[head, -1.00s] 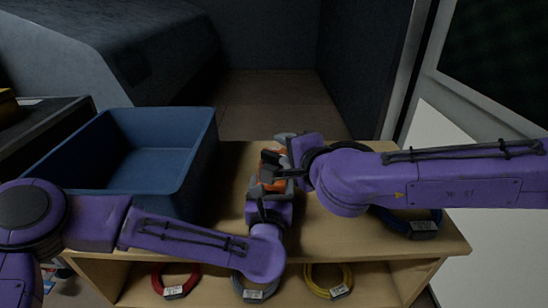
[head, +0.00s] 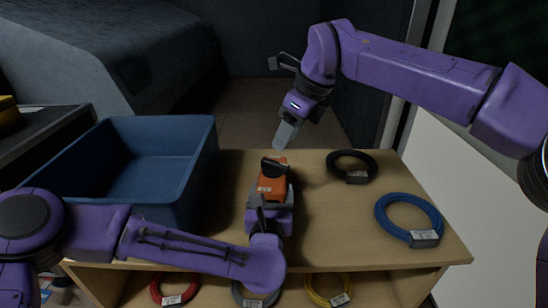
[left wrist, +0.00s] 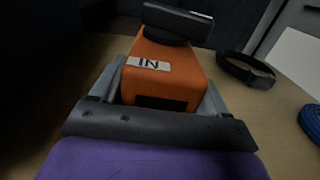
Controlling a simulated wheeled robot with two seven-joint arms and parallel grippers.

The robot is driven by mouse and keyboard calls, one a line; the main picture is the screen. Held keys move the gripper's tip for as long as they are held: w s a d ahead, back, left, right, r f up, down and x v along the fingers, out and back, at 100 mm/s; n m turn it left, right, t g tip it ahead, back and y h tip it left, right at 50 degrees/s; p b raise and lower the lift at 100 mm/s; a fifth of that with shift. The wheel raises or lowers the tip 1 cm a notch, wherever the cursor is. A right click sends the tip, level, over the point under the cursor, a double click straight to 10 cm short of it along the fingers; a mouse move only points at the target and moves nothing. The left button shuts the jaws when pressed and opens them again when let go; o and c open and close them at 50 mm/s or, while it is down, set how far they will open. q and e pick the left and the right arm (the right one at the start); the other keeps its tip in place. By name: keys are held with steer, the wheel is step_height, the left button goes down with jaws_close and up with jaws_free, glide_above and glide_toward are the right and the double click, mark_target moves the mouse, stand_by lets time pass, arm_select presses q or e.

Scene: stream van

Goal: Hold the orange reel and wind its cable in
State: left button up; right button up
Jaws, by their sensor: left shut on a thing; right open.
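The orange reel (head: 272,184) stands on the wooden bench top, with a dark crank or knob on its far upper end. In the left wrist view the reel (left wrist: 168,80) shows a pale label reading "IN". My left gripper (head: 268,200) is shut on the reel, with a finger along each side of it. My right gripper (head: 285,134) is open and empty, raised above and beyond the reel, apart from it. I cannot make out any loose cable from the reel.
A blue bin (head: 205,175) stands left of the reel. A black cable coil (head: 341,156) and a blue cable coil (head: 381,213) lie on the bench (head: 335,222) to the right. Red (head: 157,290), grey and yellow (head: 312,291) coils lie on the shelf below.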

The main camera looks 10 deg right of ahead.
mark_target(273, 161)
steer(key=x, duration=0.7)
steer(key=shift+w+f, duration=0.1)
steer(key=shift+f, duration=0.25)
steer(key=shift+a, duration=0.1)
jaws_close()
